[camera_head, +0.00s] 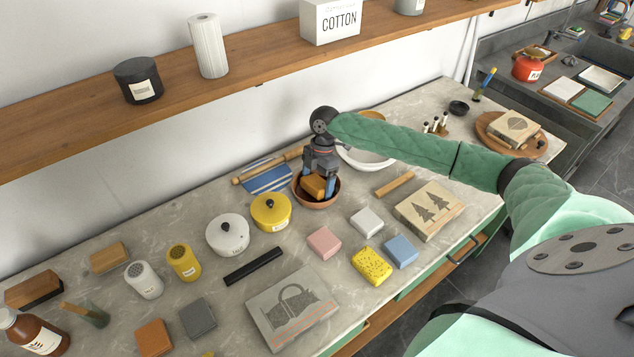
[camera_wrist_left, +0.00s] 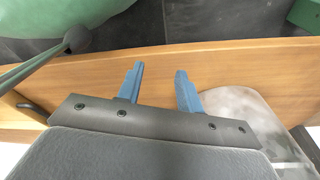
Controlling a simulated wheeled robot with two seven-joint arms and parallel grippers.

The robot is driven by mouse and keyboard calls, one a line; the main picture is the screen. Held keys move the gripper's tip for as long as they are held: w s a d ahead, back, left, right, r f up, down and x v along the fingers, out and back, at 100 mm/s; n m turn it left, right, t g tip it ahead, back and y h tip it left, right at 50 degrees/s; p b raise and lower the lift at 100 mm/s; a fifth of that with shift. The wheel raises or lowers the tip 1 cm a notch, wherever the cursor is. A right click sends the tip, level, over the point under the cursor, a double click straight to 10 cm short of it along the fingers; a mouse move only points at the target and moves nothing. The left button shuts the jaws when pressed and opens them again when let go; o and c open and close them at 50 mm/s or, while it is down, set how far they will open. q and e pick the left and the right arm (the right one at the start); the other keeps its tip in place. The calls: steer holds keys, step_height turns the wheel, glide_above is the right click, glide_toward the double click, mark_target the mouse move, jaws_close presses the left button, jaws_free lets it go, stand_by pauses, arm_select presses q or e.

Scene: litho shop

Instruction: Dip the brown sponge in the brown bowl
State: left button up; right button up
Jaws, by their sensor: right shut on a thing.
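The brown bowl (camera_head: 318,200) stands on the worktop toward the back, right of the yellow lidded pot. My right gripper (camera_head: 319,184) points down into it and is shut on the brown sponge (camera_head: 313,187). The sponge is within the bowl's rim; whether it touches the bottom is hidden. In the left wrist view my left gripper (camera_wrist_left: 160,90) has its two blue fingers apart with nothing between them.
Near the bowl are a yellow pot (camera_head: 271,213), a white pot (camera_head: 227,236), a blue striped cloth (camera_head: 268,178) and a white bowl (camera_head: 362,157) partly behind my arm. Pink (camera_head: 324,243), white, yellow and blue blocks lie in front. A wooden shelf (camera_head: 240,65) runs above.

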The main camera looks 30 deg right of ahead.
mark_target(316, 182)
steer(key=shift+r, duration=0.15)
steer(key=shift+r+p, duration=0.3)
steer(key=shift+p, duration=0.1)
steer(key=shift+r, duration=0.35)
steer(key=shift+r+p, duration=0.15)
steer(key=shift+p, duration=0.2)
steer(key=shift+r, duration=0.15)
steer(key=shift+r+p, duration=0.45)
steer(key=shift+p, duration=0.05)
step_height(316, 182, up, 2)
steer(key=shift+p, duration=0.75)
steer(key=shift+r, duration=0.3)
steer(key=shift+r+p, duration=0.45)
steer(key=shift+p, duration=0.1)
steer(key=shift+r, duration=0.1)
steer(key=shift+r+p, duration=0.65)
steer(key=shift+r, duration=0.05)
arm_select(q)
steer(key=s+a+f, duration=0.1)
steer(key=s, duration=0.6)
steer(key=s+a+f+g, duration=0.1)
steer(key=s+a+f, duration=0.1)
steer(key=s, duration=0.5)
steer(key=shift+s, duration=0.25)
